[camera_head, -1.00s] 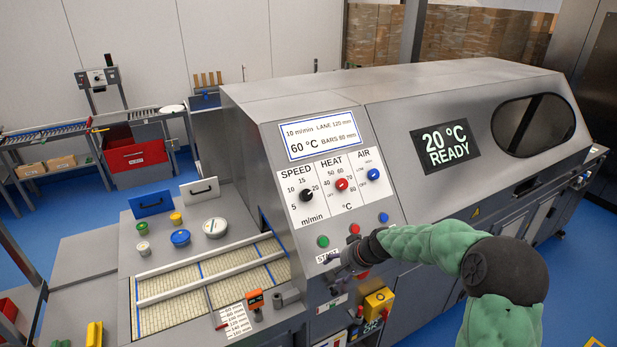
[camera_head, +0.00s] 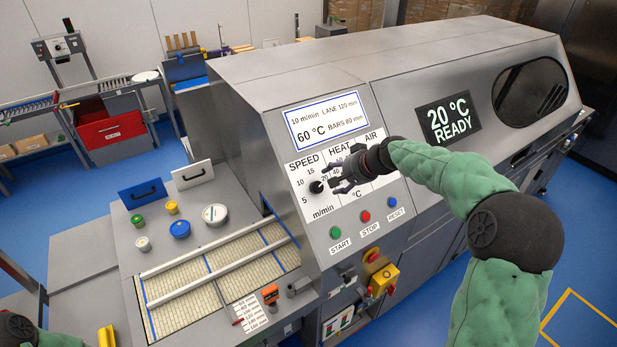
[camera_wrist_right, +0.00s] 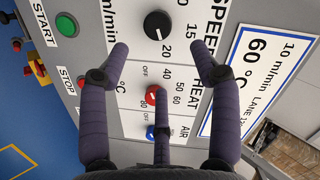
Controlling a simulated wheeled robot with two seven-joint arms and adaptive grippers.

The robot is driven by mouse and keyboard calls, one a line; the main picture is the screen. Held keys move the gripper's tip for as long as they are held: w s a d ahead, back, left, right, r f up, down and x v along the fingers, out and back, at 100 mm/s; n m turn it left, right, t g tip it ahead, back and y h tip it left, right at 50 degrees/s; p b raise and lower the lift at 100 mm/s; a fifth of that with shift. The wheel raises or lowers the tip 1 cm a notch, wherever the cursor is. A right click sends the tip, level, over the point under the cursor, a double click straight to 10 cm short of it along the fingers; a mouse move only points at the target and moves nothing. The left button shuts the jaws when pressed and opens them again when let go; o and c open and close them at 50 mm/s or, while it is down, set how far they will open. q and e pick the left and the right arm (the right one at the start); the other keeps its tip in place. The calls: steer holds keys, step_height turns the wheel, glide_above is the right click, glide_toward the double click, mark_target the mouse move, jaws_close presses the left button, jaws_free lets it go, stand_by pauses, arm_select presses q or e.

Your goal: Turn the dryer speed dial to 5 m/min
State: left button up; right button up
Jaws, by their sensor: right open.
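The black speed dial (camera_head: 316,187) sits on the white panel on the dryer's sloped front, under the word SPEED. In the right wrist view the dial (camera_wrist_right: 158,25) shows a white mark on its edge facing the 20 side. My right gripper (camera_head: 338,184) is just right of the dial in the head view. In the wrist view its open, empty fingers (camera_wrist_right: 158,48) point at the dial from either side and appear short of it. The 5 is left of the dial in the head view. My left gripper is out of view.
The red heat dial (camera_wrist_right: 152,96) and blue air dial (camera_wrist_right: 151,132) lie beneath my right gripper. START (camera_head: 335,232), STOP (camera_head: 365,216) and RESET (camera_head: 392,202) buttons are below the panel. A card (camera_head: 328,127) above reads 10 m/min and 60 °C.

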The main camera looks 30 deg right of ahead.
mark_target(319, 186)
steer(key=p+x, duration=0.2)
steer(key=x, duration=0.6)
steer(key=shift+f, duration=0.2)
steer(key=shift+x, duration=0.75)
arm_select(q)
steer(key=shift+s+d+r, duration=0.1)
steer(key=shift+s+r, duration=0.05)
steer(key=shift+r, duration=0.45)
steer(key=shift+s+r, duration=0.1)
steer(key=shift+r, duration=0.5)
arm_select(e)
steer(key=shift+w+f, duration=0.15)
steer(key=shift+f, duration=0.05)
steer(key=shift+r, duration=0.1)
steer(key=c, duration=1.1)
